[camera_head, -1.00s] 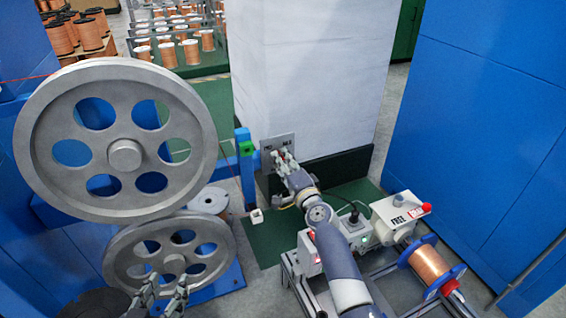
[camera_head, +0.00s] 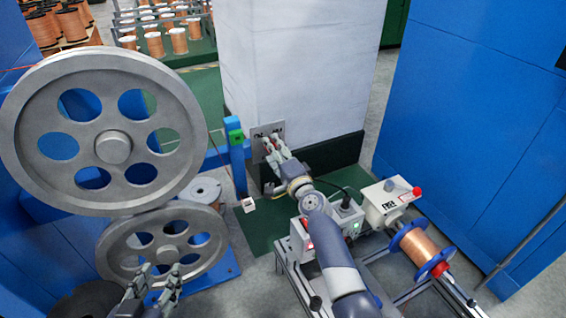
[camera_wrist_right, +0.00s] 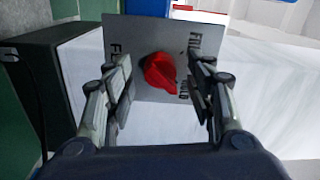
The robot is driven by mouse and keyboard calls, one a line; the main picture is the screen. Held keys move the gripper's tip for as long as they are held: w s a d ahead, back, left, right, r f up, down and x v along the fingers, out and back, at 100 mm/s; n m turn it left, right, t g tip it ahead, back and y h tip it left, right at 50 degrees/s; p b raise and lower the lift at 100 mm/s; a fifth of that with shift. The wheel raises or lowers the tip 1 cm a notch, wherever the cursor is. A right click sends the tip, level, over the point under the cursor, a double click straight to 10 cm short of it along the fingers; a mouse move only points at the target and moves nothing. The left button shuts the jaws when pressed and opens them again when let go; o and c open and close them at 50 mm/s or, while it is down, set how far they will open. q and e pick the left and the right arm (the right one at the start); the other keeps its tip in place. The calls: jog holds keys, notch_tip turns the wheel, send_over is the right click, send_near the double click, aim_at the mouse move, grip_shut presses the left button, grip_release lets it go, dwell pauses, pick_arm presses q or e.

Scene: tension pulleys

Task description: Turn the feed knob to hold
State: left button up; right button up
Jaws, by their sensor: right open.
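The feed knob, a red knob (camera_wrist_right: 161,73), sits on a grey plate (camera_wrist_right: 140,28) with dark lettering on both sides, only partly readable. In the head view this plate (camera_head: 268,131) is on the lower part of the white column. My right gripper (camera_wrist_right: 157,75) is open, with one finger on each side of the knob. Gaps show between the fingers and the knob, so it is not clamped. In the head view my right gripper (camera_head: 274,148) reaches up to the plate and hides the knob. My left gripper (camera_head: 157,272) is open and empty at the bottom left.
Two large grey pulleys (camera_head: 113,148) stand at the left. A blue cabinet (camera_head: 480,110) closes the right side. Green floor (camera_head: 262,222) lies below the column.

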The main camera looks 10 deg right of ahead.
jog(key=s+d, duration=0.2)
jog(key=s, duration=0.9)
jog(key=shift+s+d, duration=0.1)
